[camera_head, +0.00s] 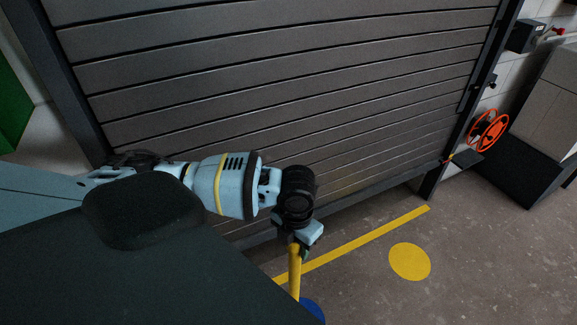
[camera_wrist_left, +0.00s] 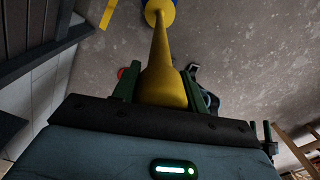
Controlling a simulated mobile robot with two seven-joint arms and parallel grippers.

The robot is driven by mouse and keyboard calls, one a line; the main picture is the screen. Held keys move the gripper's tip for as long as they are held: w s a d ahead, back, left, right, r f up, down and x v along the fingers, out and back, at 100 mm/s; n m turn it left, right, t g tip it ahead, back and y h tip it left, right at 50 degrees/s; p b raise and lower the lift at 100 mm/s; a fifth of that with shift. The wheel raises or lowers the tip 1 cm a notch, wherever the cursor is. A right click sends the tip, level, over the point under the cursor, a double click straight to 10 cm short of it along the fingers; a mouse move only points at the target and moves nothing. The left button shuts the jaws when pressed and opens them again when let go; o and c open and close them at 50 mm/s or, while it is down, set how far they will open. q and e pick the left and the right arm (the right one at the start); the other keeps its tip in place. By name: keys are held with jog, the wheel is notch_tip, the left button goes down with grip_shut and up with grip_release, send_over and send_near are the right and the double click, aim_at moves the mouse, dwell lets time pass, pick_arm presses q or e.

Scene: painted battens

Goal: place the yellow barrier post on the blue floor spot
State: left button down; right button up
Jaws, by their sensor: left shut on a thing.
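The yellow barrier post (camera_head: 295,272) hangs or stands below my left gripper (camera_head: 298,246), roughly upright in the head view. My left gripper is shut on its upper end; the left wrist view shows the post (camera_wrist_left: 160,55) between the two green fingers (camera_wrist_left: 157,88). The blue floor spot (camera_head: 313,308) shows just right of the post's lower part, partly cut off by my dark body and the frame edge. In the left wrist view, blue shows around the post's wider foot at the top edge. I cannot tell whether the foot touches the floor. My right gripper is not in view.
A yellow floor spot (camera_head: 410,261) lies to the right on clear concrete. A yellow floor line (camera_head: 365,240) runs along the grey roller shutter (camera_head: 270,90). An orange reel (camera_head: 487,131) and a dark-based grey cabinet (camera_head: 549,120) stand at the right.

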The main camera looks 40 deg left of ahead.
pick_arm(q)
jog(key=w+a, duration=0.2)
jog(key=w, duration=0.6)
jog(key=shift+f, duration=0.25)
jog(key=shift+w+a, duration=0.1)
jog(key=shift+w+a+f, duration=0.1)
jog(key=shift+w+f, duration=0.1)
jog(key=shift+f, duration=0.7)
jog(key=shift+w+f, duration=0.15)
jog(key=shift+f, duration=0.75)
jog(key=shift+f+b, duration=0.15)
jog(key=shift+b, duration=0.15)
jog(key=c, duration=0.8)
grip_release()
jog(key=shift+s+f, duration=0.1)
jog(key=shift+s, duration=0.05)
jog(key=shift+o, duration=0.2)
